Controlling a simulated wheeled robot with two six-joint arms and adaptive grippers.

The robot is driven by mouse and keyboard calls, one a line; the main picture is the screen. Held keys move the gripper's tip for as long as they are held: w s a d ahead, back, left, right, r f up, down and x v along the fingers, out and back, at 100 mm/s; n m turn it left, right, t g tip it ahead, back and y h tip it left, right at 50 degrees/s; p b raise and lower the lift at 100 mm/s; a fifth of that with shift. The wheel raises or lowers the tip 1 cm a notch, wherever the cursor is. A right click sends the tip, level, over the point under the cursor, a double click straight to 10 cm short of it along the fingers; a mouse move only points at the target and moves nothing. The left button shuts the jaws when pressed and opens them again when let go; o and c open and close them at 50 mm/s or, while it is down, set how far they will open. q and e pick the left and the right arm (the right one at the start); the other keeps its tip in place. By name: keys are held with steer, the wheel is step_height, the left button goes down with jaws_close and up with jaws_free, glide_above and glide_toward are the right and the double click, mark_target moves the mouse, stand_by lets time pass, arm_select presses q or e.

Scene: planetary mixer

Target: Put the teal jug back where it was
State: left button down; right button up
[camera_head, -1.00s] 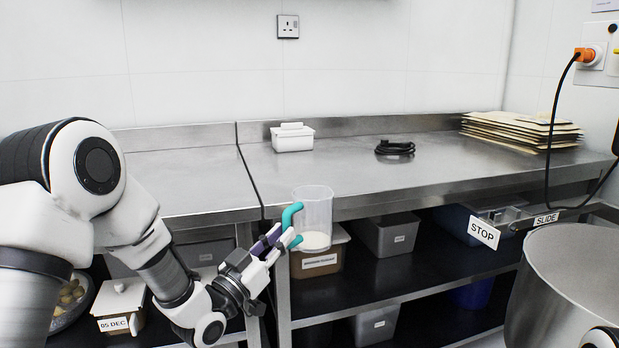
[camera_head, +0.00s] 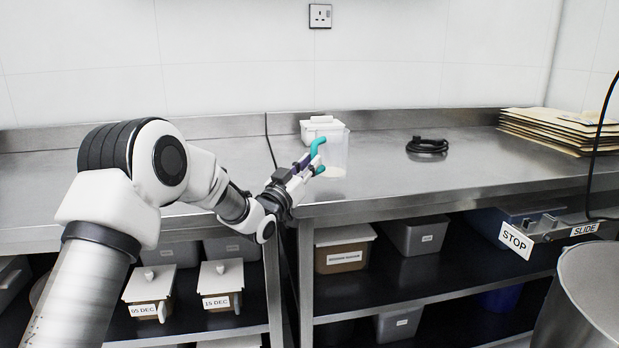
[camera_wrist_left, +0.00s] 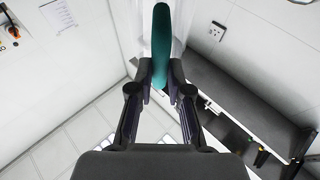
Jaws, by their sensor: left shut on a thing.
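The jug (camera_head: 337,158) is a clear, see-through cup with a teal handle (camera_head: 317,146) and a little white stuff at its bottom. My left gripper (camera_head: 305,166) is shut on the teal handle, to the left of the jug's body. The jug is upright over the left part of the right-hand steel counter; I cannot tell whether its base touches the surface. In the left wrist view the teal handle (camera_wrist_left: 161,50) stands between the two fingers, with the clear wall behind it. My right gripper is not in view.
A white lidded box (camera_head: 312,128) stands just behind the jug. A coiled black cable (camera_head: 427,146) and a stack of folders (camera_head: 553,127) lie farther right on the steel counter (camera_head: 440,180). Labelled bins (camera_head: 345,250) fill the shelf below. A metal mixer bowl (camera_head: 590,290) is at lower right.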

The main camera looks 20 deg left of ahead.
arm_select(q)
steer(key=shift+w+a+f, duration=0.1)
steer(key=shift+w+a, duration=0.05)
steer(key=shift+w, duration=0.3)
step_height(320, 180, down, 3)
steer(key=shift+f, duration=0.2)
steer(key=c, duration=1.1)
jaws_free()
steer(key=shift+b, duration=0.3)
steer(key=shift+s, duration=0.15)
